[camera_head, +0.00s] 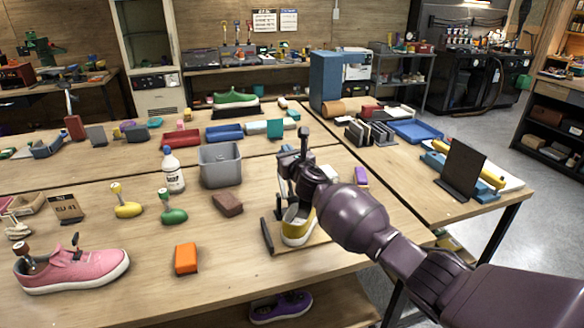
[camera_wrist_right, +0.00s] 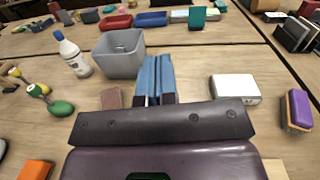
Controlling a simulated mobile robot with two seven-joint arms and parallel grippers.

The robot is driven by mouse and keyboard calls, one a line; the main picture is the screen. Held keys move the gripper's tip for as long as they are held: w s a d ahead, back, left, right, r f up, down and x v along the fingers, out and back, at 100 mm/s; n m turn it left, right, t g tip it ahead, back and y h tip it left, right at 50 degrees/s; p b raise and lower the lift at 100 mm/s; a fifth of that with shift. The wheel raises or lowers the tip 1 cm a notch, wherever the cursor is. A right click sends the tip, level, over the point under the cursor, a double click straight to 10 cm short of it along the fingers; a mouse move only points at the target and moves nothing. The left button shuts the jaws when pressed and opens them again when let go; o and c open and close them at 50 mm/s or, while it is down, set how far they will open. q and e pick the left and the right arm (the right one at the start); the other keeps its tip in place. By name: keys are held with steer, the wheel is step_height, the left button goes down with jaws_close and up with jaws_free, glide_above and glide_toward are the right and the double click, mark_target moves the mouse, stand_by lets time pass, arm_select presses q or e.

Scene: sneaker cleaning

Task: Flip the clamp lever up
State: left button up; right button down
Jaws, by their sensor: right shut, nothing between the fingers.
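A yellow and white shoe (camera_head: 297,226) sits on a small wooden board at the front right of the table. A dark slanted bar (camera_head: 267,236) stands at its left side; I cannot tell whether it is the clamp lever. My right gripper (camera_head: 284,168) is above the shoe, and its arm covers the shoe's upper right. In the right wrist view its blue-grey fingers (camera_wrist_right: 153,78) are together with nothing between them. The wrist housing hides the shoe and clamp there. My left gripper is not in view.
A grey bin (camera_head: 220,166), a white bottle (camera_head: 173,172) and a brown block (camera_head: 228,204) stand left of my right gripper. An orange block (camera_head: 186,259) and a pink sneaker (camera_head: 75,269) are at the front left. A purple block (camera_head: 361,177) lies right of the gripper.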

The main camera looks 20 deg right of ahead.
steer(key=shift+w+a, duration=0.1)
steer(key=shift+w, duration=2.5)
steer(key=shift+w+g, duration=0.6)
steer(key=shift+w, duration=0.1)
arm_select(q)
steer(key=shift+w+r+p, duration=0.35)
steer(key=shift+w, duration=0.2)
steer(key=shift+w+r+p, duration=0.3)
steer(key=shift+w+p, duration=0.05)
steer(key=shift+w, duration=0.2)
arm_select(e)
steer(key=shift+w+f, duration=0.25)
steer(key=shift+w, duration=0.3)
steer(key=shift+w+f, duration=0.2)
steer(key=shift+w, duration=0.3)
